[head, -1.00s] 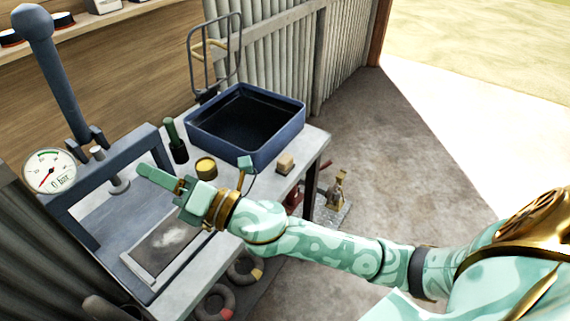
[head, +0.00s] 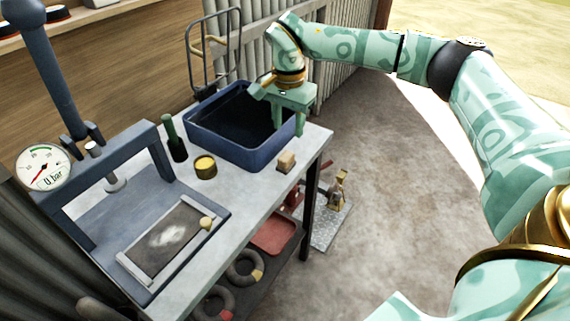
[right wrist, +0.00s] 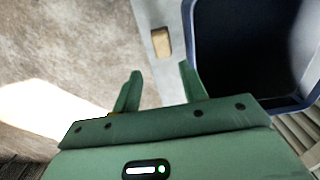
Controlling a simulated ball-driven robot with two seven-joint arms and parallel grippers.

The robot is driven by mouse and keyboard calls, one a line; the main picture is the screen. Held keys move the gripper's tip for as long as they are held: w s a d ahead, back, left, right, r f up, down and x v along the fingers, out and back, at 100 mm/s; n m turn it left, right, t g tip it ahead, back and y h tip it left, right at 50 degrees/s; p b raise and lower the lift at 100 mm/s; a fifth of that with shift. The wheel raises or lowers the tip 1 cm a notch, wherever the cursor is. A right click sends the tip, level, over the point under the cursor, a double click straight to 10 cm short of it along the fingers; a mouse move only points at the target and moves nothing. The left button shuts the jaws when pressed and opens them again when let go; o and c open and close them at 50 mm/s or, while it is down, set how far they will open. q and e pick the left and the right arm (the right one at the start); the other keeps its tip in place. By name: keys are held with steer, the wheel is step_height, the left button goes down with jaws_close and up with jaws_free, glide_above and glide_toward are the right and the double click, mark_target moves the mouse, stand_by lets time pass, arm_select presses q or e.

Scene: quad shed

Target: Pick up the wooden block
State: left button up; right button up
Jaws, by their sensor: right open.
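The wooden block (head: 287,161) is a small tan block on the grey bench top, near its right edge and beside the blue tray. In the right wrist view the block (right wrist: 161,42) lies ahead of the fingertips, roughly in line with the gap between them. My right gripper (head: 287,125) is open and empty, with its fingers pointing down over the right side of the blue tray, apart from the block. Its two spread fingers also show in the right wrist view (right wrist: 160,74). My left gripper is not in view.
The deep blue tray (head: 236,150) stands just behind the block. A yellow-topped tin (head: 205,167), a green bottle (head: 174,142) and a blue press with a gauge (head: 43,167) stand to the left. The bench top around the block is clear.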

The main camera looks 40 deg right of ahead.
mark_target(286, 155)
step_height(286, 155, down, 6)
steer(key=shift+f+b, duration=0.2)
steer(key=shift+b, duration=0.6)
steer(key=f+b, duration=0.1)
steer(key=f, duration=0.1)
steer(key=f+b, duration=0.1)
steer(key=f, duration=0.2)
steer(key=shift+w+a+f, duration=0.15)
steer(key=shift+a+f, duration=0.05)
steer(key=shift+f, duration=0.05)
steer(key=shift+r, duration=0.15)
steer(key=shift+c, duration=0.3)
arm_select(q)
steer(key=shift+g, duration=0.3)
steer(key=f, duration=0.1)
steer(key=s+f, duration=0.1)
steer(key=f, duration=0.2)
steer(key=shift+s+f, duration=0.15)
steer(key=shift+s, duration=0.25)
arm_select(e)
steer(key=c, duration=0.7)
